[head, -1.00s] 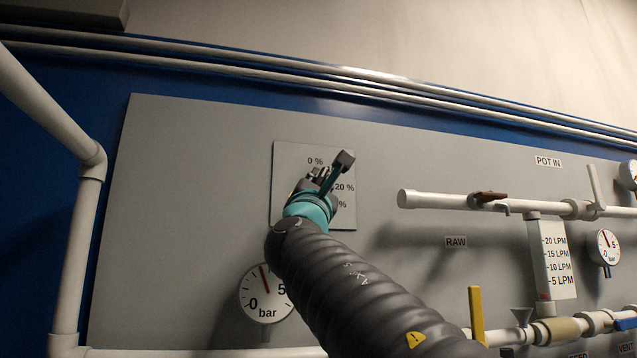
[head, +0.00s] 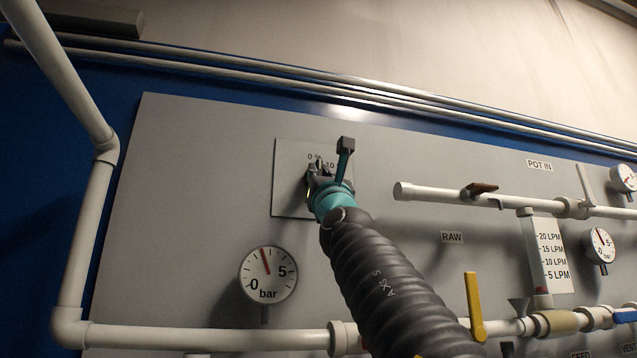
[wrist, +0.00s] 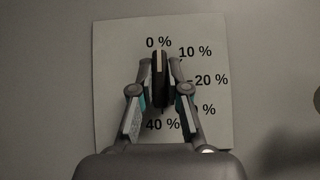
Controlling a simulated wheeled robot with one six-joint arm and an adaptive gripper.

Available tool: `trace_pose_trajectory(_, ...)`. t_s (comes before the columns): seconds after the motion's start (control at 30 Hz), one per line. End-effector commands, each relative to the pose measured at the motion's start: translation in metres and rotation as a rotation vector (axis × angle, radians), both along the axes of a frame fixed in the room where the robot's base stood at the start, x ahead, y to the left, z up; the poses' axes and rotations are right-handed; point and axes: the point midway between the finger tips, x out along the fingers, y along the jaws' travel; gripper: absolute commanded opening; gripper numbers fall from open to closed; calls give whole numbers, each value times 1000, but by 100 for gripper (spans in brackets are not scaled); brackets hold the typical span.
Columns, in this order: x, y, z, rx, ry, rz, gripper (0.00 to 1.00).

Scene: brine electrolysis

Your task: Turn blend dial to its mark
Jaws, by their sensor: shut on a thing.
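The blend dial (wrist: 160,88) is a dark narrow knob with a pale pointer stripe on a light square plate (wrist: 112,60). In the wrist view its stripe points up, just below and right of the 0 % label. Labels for 10 %, 20 % and 40 % run clockwise down the right; another is partly covered by a finger. My gripper (wrist: 160,70) is shut on the dial, one finger on each side. In the head view my gripper (head: 318,172) is at the plate (head: 288,190) and hides most of the dial. I cannot tell a separate target mark.
A bar gauge (head: 267,275) sits below the plate on the grey panel (head: 190,200). A white pipe (head: 215,337) runs below it.

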Motion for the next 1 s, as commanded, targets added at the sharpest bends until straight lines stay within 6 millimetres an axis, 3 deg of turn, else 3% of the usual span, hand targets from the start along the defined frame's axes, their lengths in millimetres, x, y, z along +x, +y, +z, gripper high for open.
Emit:
trace_pose_trajectory(0.67,0,0,1,-36,-11,-1,0)
trace_pose_trajectory(0.7,0,0,1,-36,-11,-1,22)
trace_pose_trajectory(0.77,0,0,1,-36,-11,-1,37)
trace_pose_trajectory(1.0,0,0,0,-35,-11,0,40)
